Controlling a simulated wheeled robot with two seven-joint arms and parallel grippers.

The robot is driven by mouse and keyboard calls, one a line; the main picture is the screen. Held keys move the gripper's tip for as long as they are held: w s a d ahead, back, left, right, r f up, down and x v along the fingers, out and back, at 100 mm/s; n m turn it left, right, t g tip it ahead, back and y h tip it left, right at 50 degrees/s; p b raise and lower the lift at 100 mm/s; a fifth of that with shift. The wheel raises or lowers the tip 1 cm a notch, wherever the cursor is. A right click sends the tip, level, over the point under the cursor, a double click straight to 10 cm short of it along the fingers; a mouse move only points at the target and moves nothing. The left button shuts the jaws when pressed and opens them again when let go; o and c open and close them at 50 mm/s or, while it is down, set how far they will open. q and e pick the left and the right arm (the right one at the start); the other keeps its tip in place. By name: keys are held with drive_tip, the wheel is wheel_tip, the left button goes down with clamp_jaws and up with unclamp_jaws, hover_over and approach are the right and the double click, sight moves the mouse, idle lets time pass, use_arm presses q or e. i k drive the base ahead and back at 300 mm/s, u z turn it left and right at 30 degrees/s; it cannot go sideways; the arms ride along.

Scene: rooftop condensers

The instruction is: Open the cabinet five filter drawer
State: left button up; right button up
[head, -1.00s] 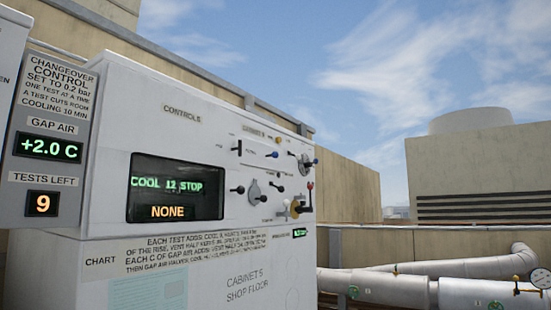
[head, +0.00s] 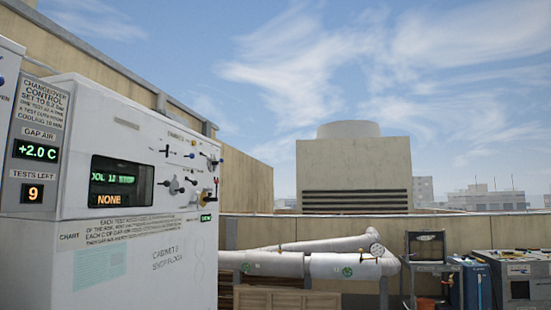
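Cabinet five (head: 150,245) is the large white cabinet at the left of the head view, lettered "CABINET 5 SHOP FLOOR". Its upper front holds a dark display (head: 121,183) reading "NONE" and a control panel (head: 190,170) with several knobs and levers. A chart label (head: 130,229) runs below. I cannot make out a filter drawer; the cabinet's lower part is cut off by the frame. Neither of my grippers is in view.
A changeover control panel (head: 38,140) reads +2.0 C and 9 tests left. Pale pipes (head: 320,265) with a gauge (head: 377,249) run right of the cabinet, above a wooden slatted box (head: 285,301). A dark stand (head: 427,248) and another cabinet (head: 520,278) stand far right.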

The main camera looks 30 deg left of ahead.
sight(179, 155)
drive_tip(key=u, duration=0.15)
drive_tip(key=i, duration=1.55)
drive_tip(key=u, duration=0.8)
drive_tip(key=i, duration=2.15)
drive_tip(key=u, duration=1.1)
